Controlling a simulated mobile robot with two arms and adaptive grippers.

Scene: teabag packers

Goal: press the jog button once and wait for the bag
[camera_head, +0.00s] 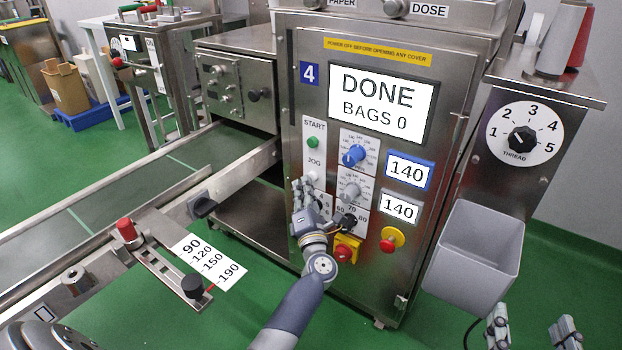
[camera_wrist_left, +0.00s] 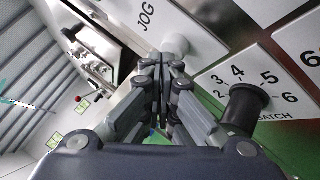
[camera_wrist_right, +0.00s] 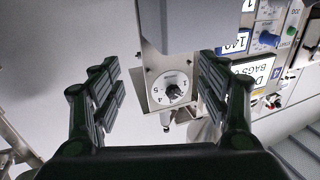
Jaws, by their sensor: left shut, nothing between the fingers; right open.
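The packing machine (camera_head: 470,75) has a screen (camera_head: 383,101) reading "DONE" and "BAGS 0". The pale jog button (camera_head: 312,177) is under the "JOG" label on its control strip, below the green start button (camera_head: 313,142). My left gripper (camera_head: 301,186) is shut and empty, its fingertips right by the jog button. In the left wrist view the closed fingertips (camera_wrist_left: 163,62) point at the panel by the "JOG" label (camera_wrist_left: 147,16); I cannot tell whether they touch the button. My right gripper (camera_head: 528,335) is open and empty at the lower right; its spread fingers (camera_wrist_right: 160,95) also show in the right wrist view.
Beside the button are blue, grey and black knobs, with a red stop button (camera_head: 346,250) below and another (camera_head: 390,240) to the right. A grey bin (camera_head: 475,255) hangs at the right under the thread dial (camera_head: 523,134). A conveyor (camera_head: 110,190) runs along the left.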

